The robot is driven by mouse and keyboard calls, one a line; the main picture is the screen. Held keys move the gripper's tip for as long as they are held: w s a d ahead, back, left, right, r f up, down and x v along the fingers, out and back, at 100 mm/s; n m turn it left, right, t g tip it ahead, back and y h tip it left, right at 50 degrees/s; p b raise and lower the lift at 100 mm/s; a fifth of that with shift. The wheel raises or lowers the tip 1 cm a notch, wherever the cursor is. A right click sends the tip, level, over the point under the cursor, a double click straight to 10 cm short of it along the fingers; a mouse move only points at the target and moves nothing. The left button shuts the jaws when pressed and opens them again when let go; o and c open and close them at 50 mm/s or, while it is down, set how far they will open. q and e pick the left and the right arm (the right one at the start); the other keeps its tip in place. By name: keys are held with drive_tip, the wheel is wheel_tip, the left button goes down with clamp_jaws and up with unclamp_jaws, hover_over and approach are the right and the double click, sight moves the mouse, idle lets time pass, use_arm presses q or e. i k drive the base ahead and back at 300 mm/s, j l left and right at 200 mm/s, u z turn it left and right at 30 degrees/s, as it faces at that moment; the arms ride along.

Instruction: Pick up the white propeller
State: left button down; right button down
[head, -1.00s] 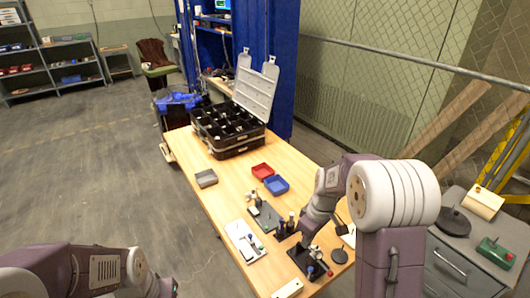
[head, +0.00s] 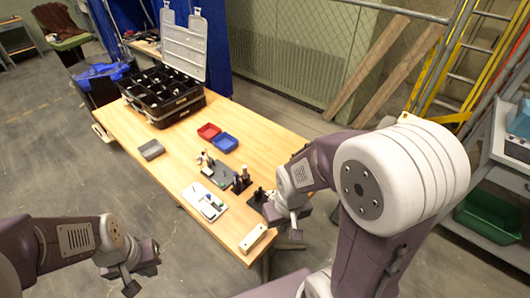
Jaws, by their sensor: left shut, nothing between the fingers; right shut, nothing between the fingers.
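I cannot make out a white propeller for certain. Small pale pieces lie in the compartments of the black case (head: 160,116), too small to name. A small whitish piece (head: 201,158) is beside the grey mat on the table. My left gripper (head: 131,284) is shut and empty, low at the left, off the table over the floor. My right gripper (head: 296,233) is shut and empty by the table's front right edge, close to a dark stand (head: 259,199) that the arm partly hides.
The wooden table (head: 180,180) holds a red tray (head: 208,131), a blue tray (head: 224,142), a grey box (head: 151,149), a white board with small tools (head: 205,203) and a white block (head: 253,238). The case lid stands open.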

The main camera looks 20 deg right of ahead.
sight(273, 195)
drive_tip(key=z, duration=0.85)
